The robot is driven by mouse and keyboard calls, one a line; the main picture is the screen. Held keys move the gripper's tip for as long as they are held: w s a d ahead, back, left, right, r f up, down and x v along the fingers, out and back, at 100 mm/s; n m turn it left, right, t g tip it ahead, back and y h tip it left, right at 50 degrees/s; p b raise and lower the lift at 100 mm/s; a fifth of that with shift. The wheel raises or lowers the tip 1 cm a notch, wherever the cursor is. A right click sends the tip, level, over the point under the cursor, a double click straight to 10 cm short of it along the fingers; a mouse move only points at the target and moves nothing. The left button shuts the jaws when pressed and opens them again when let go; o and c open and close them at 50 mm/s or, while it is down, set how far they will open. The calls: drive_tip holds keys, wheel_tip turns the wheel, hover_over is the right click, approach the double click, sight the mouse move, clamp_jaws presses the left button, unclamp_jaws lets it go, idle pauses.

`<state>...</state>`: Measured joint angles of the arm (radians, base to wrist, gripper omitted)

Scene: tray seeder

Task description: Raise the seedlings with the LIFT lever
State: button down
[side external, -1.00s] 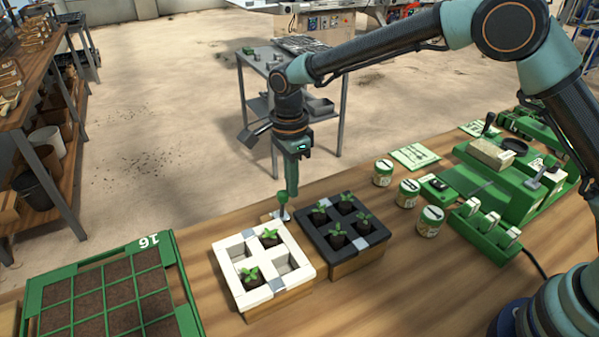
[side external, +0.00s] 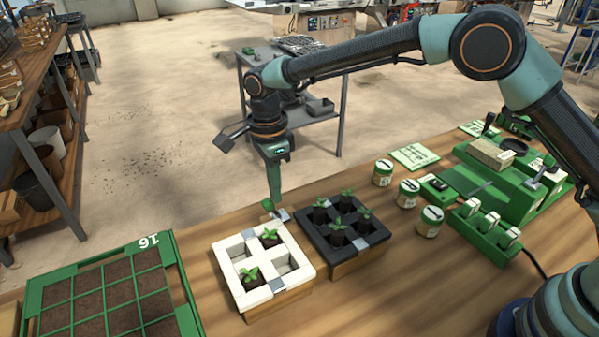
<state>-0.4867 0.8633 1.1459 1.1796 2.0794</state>
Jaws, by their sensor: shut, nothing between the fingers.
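The lever (side external: 280,213) stands behind the trays, between the white and the black one, and its green knob (side external: 268,205) leans left. I cannot read a label on it. My gripper (side external: 274,198) is shut and empty, pointing down, with its tips at the right side of the knob, apparently touching it. The white tray (side external: 223,249) holds two green seedlings (side external: 251,276) and has two empty cells. The black tray (side external: 318,243) holds several seedlings (side external: 338,224) in dark plugs, which stand somewhat proud of their cells.
A green gridded soil tray marked 16 (side external: 160,262) lies at the left. Labelled jars (side external: 408,192) and a green switch box (side external: 489,224) stand on the right of the wooden bench (side external: 400,270). The bench front is clear.

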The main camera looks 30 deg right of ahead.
drive_tip(key=shift+a+f, duration=0.15)
drive_tip(key=shift+a, duration=0.7)
drive_tip(key=d+r, duration=0.2)
drive_tip(key=d, duration=0.3)
drive_tip(key=a+r, duration=0.7)
drive_tip(key=shift+d+r, duration=0.1)
drive_tip(key=shift+d, duration=0.05)
drive_tip(key=s+d+r+n+t, duration=0.4)
drive_tip(key=d+r+n, duration=0.5)
drive_tip(key=d, duration=0.7)
drive_tip(key=s+d+f+n+t, duration=0.2)
drive_tip(key=s+d+n, duration=0.7)
drive_tip(key=s+d, duration=0.3)
drive_tip(key=shift+s+f, duration=0.15)
drive_tip(key=shift+s, duration=0.8)
